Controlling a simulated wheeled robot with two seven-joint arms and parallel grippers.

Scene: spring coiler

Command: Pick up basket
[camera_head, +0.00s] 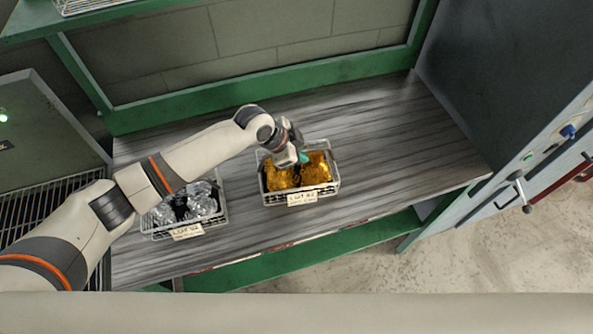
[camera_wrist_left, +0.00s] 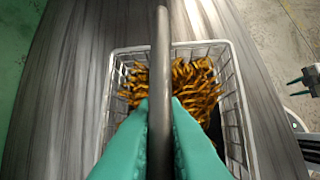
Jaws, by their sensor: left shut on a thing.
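A white wire basket (camera_head: 328,189) with golden springs and a paper label on its front is on the grey wood-grain table (camera_head: 400,150), right of centre. The left wrist view shows the basket (camera_wrist_left: 233,100) from above, with a dark bar-like handle across its middle. My left gripper (camera_head: 303,158) is over the basket. Its teal fingers (camera_wrist_left: 160,115) are shut on the handle, one on each side. I cannot tell any gap between the basket and the table. My right gripper (camera_wrist_left: 294,87) shows small at the right edge of the left wrist view, its fingertips apart and empty.
A second wire basket (camera_head: 222,208) with silver springs and a label stands to the left, partly behind my left arm. A green frame (camera_head: 260,91) runs along the back. A grey cabinet (camera_head: 500,110) with a handle stands at the right. The table right of the held basket is clear.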

